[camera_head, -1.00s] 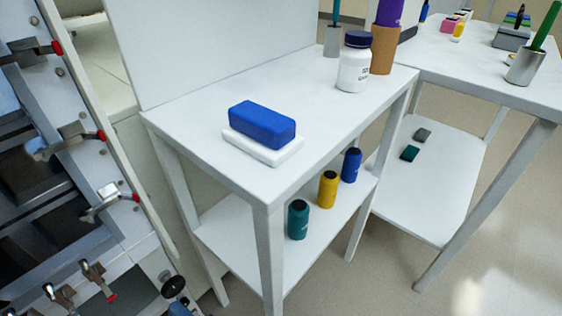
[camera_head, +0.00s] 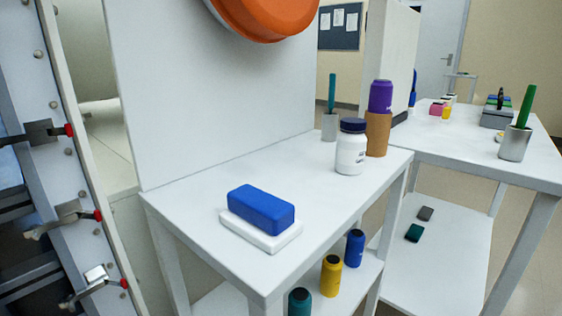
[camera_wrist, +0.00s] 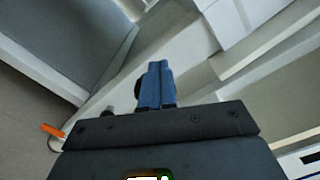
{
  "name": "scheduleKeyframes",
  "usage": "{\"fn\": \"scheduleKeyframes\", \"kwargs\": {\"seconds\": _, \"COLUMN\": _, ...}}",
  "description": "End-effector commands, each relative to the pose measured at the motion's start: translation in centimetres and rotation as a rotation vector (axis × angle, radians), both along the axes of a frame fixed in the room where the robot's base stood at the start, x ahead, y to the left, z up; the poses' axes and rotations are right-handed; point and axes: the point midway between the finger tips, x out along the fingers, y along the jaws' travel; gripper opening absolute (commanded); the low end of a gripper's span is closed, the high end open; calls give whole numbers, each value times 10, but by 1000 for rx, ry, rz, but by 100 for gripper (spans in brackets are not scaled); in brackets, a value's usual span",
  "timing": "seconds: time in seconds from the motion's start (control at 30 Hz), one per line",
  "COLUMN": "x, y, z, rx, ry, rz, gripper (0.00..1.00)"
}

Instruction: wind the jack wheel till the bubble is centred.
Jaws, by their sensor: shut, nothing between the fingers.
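My gripper (camera_wrist: 157,68) shows in the wrist view with its two blue fingers together and nothing between them. A dark rounded part shows just left of the fingers, partly hidden by them; I cannot tell what it is. No jack wheel or bubble level can be made out in either current view. My gripper is not in the head view.
A white table (camera_head: 190,187) holds a blue block (camera_head: 261,209) on a white slab, a white bottle (camera_head: 351,152) and a brown cylinder (camera_head: 378,134). Clamps with red tips (camera_head: 97,216) line the panel at left. An orange round object (camera_head: 265,18) hangs above.

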Motion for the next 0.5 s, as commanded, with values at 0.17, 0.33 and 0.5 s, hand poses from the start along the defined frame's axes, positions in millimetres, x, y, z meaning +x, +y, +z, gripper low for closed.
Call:
{"fn": "scheduleKeyframes", "kwargs": {"seconds": 0.17, "x": 11, "y": 3, "z": 4, "rx": 4, "ry": 3, "rz": -13, "gripper": 0}}
{"fn": "scheduleKeyframes", "kwargs": {"seconds": 0.33, "x": 11, "y": 3, "z": 1, "rx": 4, "ry": 6, "rz": -15, "gripper": 0}}
{"fn": "scheduleKeyframes", "kwargs": {"seconds": 0.5, "x": 8, "y": 5, "z": -3, "rx": 5, "ry": 6, "rz": -15, "gripper": 0}}
